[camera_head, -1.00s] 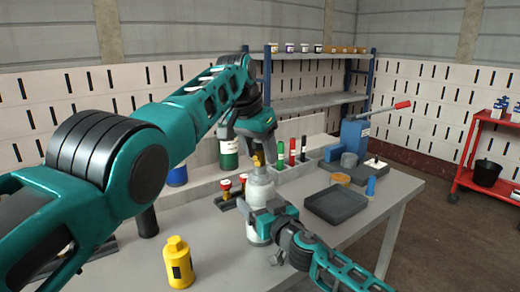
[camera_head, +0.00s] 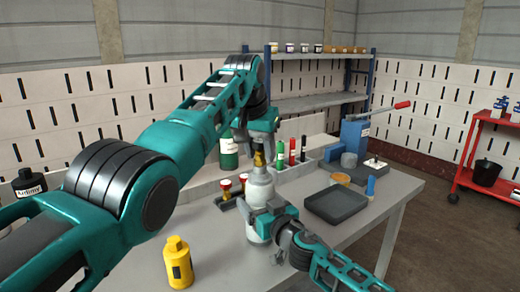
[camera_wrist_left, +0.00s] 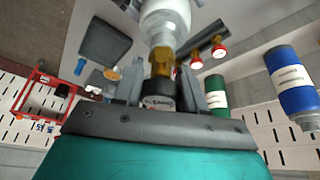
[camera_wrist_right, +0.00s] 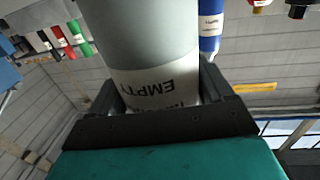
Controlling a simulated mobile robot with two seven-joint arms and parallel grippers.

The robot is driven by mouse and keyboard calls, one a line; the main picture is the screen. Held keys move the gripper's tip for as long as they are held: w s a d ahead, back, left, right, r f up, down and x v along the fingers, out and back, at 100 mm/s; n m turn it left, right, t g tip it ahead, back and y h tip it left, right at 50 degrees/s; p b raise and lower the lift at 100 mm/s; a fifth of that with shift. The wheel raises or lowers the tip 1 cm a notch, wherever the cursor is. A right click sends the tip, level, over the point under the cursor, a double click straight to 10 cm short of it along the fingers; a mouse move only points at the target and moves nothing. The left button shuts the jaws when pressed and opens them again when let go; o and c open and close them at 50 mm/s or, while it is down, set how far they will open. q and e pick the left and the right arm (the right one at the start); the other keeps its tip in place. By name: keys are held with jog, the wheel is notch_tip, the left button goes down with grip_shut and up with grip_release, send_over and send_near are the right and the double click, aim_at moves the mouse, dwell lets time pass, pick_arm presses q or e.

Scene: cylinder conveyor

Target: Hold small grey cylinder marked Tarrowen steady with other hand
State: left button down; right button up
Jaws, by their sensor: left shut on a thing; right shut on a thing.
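The small grey cylinder (camera_head: 260,187) stands upright on the table. Its brass valve (camera_wrist_left: 162,62) shows in the left wrist view, with a dark, round, lettered part below it between the fingers. My left gripper (camera_head: 258,150) is above the cylinder, shut on the valve top. My right gripper (camera_head: 262,222) is shut around the lower body of the cylinder. In the right wrist view the grey body (camera_wrist_right: 145,35) sits between both fingers. Its white label (camera_wrist_right: 160,84) reads EMPTY; a second word is mostly hidden by the gripper.
Red-topped items (camera_head: 226,187) are close left of the grey cylinder. A dark tray (camera_head: 335,204) lies right. The front table middle is clear.

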pick_arm(q)
jog(key=n+y, duration=0.1)
jog(key=n, duration=0.2)
jog(key=c, duration=0.7)
grip_release()
jog(key=m+h, duration=0.1)
jog(key=m, duration=0.2)
jog(key=m+h, duration=0.1)
jog(key=m, duration=0.2)
jog(key=shift+g, duration=0.3)
